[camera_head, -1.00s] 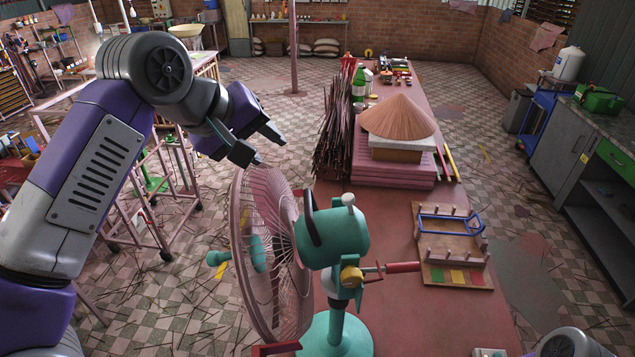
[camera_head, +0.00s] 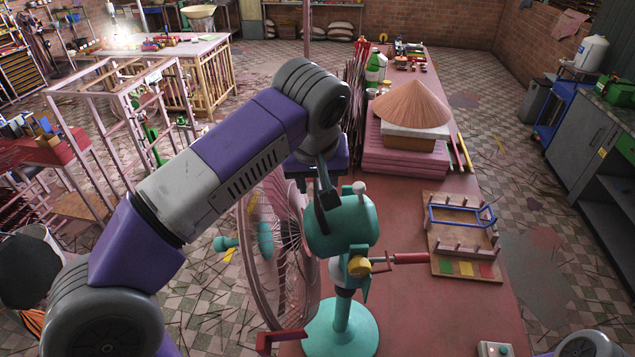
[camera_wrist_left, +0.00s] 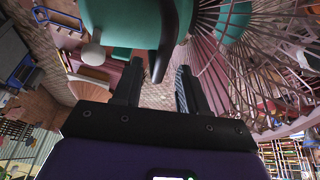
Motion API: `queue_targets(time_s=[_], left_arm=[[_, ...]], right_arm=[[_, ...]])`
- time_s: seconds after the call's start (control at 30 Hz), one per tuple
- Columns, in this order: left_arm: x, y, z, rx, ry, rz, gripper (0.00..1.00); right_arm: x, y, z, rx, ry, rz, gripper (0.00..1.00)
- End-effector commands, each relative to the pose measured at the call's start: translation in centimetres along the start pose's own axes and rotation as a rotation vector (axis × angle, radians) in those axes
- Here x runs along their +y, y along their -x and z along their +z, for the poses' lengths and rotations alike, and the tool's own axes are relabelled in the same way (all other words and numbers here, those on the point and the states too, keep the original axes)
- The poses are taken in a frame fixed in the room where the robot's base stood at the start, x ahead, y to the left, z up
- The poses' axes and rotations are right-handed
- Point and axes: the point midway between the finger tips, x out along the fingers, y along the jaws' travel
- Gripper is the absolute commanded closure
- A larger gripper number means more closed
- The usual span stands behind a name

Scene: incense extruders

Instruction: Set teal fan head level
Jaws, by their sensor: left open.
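The teal fan head (camera_head: 345,226) sits on a teal stand (camera_head: 340,325) on the red table, with its round wire grille (camera_head: 285,250) facing left. The grille's top leans further left than its bottom, but the slanted view hides the exact tilt. My left gripper (camera_head: 326,196) is open, pointing down at the black handle on top of the fan head. In the left wrist view, the handle (camera_wrist_left: 164,52) reaches toward the gap between the two open fingers (camera_wrist_left: 158,85); contact is not clear. My right gripper is not in view.
A red-handled lever (camera_head: 400,259) sticks out right of the fan's yellow knob (camera_head: 360,266). A wooden peg board (camera_head: 465,240) with a blue frame lies to the right. A conical hat (camera_head: 412,103) and incense bundles stand behind. A control box (camera_head: 494,349) is at the front.

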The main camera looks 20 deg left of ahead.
Motion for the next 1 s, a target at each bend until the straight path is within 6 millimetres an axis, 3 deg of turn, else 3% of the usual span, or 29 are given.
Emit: queue_targets(time_s=[0.33,0.6,1.0], left_arm=[[-0.02,-0.42,-0.03,0.001,0.002,0.002,0.59],[-0.02,-0.41,-0.03,0.001,0.002,0.002,1.0],[0.34,-0.29,-0.06,0.0,-0.004,0.003,1.0]], right_arm=[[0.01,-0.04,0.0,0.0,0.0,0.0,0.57],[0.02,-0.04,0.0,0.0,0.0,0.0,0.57],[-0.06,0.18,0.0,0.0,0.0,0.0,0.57]])
